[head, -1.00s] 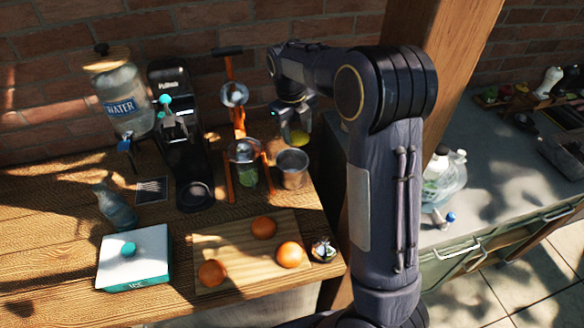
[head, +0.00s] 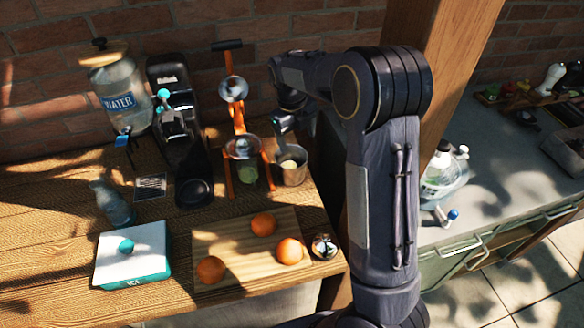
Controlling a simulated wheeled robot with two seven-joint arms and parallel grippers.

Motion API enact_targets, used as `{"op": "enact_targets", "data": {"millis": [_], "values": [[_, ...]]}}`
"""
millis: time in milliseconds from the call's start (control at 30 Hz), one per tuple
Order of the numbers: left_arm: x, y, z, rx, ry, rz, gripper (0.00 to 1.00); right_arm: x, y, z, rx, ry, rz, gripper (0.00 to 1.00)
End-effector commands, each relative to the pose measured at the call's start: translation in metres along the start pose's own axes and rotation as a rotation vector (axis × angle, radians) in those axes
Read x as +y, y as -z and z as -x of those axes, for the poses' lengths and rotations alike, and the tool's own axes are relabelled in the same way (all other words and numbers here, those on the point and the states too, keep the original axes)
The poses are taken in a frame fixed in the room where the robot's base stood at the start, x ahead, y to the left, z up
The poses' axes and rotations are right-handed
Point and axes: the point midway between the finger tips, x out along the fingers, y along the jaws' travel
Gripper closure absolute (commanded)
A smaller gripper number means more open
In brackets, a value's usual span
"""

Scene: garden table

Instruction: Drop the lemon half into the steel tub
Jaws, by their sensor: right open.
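The steel tub (head: 293,176) stands on the wooden table, right of the orange juicer press. The lemon half (head: 289,164) shows as a small pale yellow shape at the tub's mouth, inside its rim as far as I can see. My right gripper (head: 283,140) is open just above the tub, with a finger reaching down close to the lemon half. The gripper's far side is partly hidden, and I cannot tell whether it touches the lemon. My left gripper is not in view.
The juicer press (head: 241,147) stands close left of the tub. A cutting board (head: 230,236) with oranges lies in front. A white ice box (head: 133,255), a glass bottle (head: 113,204) and a water dispenser (head: 120,95) are at left. A wooden post (head: 447,70) rises at right.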

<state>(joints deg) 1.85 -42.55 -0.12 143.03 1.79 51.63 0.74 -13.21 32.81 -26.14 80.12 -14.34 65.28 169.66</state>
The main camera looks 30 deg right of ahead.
Motion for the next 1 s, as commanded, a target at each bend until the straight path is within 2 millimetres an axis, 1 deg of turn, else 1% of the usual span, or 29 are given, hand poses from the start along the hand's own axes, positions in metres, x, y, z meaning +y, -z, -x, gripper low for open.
{"op": "enact_targets", "data": {"millis": [167, 267, 533, 700, 833, 1000], "values": [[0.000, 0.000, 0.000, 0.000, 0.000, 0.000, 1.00, 0.000, 0.000, 0.001, 0.000, 0.000, 0.000, 0.26], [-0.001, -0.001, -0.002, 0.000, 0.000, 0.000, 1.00, 0.000, -0.001, 0.008, -0.004, 0.001, 0.000, 0.26], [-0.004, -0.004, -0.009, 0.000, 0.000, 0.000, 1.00, 0.000, -0.001, 0.052, -0.005, 0.000, 0.001, 0.26], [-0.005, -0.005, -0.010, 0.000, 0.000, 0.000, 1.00, 0.000, -0.001, 0.072, -0.002, 0.000, 0.001, 0.26], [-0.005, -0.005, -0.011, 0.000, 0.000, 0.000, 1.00, 0.000, 0.000, 0.078, 0.000, 0.000, 0.001, 0.26], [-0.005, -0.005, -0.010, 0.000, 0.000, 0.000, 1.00, 0.000, 0.000, 0.078, 0.000, 0.000, 0.000, 0.26]]}}
